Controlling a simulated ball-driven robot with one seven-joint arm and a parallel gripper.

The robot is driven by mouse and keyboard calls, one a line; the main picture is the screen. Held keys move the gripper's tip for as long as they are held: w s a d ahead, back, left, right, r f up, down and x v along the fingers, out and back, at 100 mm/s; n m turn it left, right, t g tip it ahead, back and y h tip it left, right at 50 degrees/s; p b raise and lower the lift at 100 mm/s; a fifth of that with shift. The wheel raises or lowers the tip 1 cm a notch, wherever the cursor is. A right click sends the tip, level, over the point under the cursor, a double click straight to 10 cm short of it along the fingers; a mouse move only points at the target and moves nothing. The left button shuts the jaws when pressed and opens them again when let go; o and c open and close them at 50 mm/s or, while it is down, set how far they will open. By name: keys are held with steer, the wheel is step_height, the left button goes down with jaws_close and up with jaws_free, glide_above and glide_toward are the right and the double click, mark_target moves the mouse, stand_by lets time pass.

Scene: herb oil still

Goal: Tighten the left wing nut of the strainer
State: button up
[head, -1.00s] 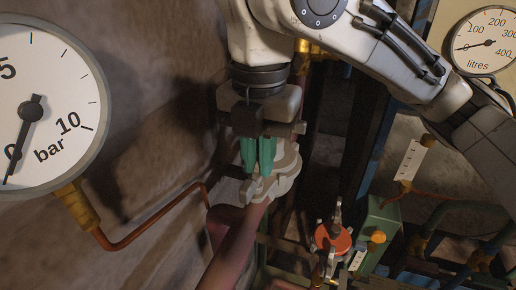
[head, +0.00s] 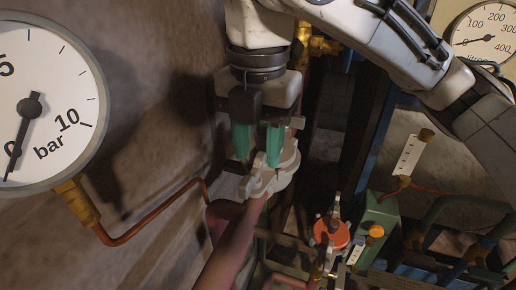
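My gripper (head: 258,158), with two green fingers, points down at the upper left of centre. Its fingers are apart, with a clear gap and nothing seen held between them. Just below the fingertips is a pale grey, lobed metal fitting (head: 268,181) on the end of a dark reddish pipe. The right finger overlaps this fitting in the picture; I cannot tell whether it touches. To the lower right is an orange-red round cover (head: 331,233) with grey metal wing-like parts (head: 331,207) at its top and bottom. I cannot tell for sure which part is the strainer's left wing nut.
A large bar gauge (head: 40,110) and a copper pipe (head: 150,226) are at the left by the wall. A green box (head: 376,220), a white label plate (head: 410,157) and a litres gauge (head: 486,30) are at the right. Dark frame posts stand behind the gripper.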

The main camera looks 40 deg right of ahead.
mark_target(258, 160)
steer(key=shift+r, duration=3.15)
